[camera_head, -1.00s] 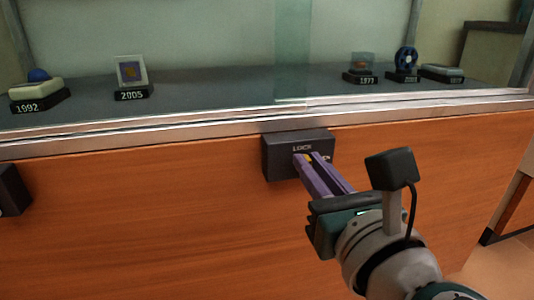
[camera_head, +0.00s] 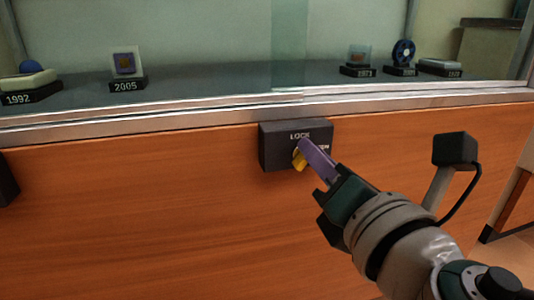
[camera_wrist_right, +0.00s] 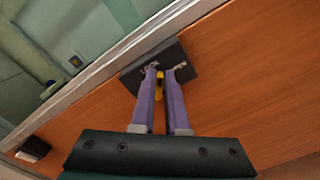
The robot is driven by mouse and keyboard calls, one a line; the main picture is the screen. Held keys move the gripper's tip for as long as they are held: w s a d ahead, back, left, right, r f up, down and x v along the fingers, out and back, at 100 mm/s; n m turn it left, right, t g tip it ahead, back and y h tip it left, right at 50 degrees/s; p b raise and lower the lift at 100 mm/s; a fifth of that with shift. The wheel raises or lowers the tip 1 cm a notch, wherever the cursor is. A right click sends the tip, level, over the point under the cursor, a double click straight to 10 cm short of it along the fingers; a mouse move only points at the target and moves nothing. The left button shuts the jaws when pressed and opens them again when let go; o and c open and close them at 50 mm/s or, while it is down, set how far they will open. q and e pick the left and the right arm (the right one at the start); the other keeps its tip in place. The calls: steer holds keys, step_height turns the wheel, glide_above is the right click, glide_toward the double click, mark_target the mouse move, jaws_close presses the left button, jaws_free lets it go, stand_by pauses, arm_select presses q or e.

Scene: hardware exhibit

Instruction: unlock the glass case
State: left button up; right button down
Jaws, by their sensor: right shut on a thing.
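The glass case (camera_head: 200,45) stands above an orange wooden panel. A dark lock box (camera_head: 279,133) marked "LOCK" is fixed to the panel just below the case's metal rail. A yellow key or knob (camera_head: 299,159) shows at the box's front face. My right gripper (camera_head: 304,152) is shut on it, with its purple fingers at the box. The right wrist view shows the yellow piece (camera_wrist_right: 159,82) between the two fingertips (camera_wrist_right: 161,72), against the lock box (camera_wrist_right: 183,65). The far finger is mostly hidden in the head view. My left gripper is not in view.
Exhibits on dark labelled stands sit behind the glass, including one marked 2005 (camera_head: 126,72) and one marked 1992 (camera_head: 32,83). Another dark box (camera_head: 7,180) is at the panel's left edge. The panel front around the lock box is clear.

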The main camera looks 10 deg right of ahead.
steer(key=m+b, duration=0.1)
steer(key=m, duration=0.5)
steer(key=f+m+b, duration=0.1)
steer(key=m, duration=0.3)
steer(key=shift+d+b, duration=0.3)
steer(key=shift+b, duration=0.05)
steer(key=shift+m, duration=0.3)
steer(key=c, duration=0.9)
jaws_free()
steer(key=shift+s, duration=0.15)
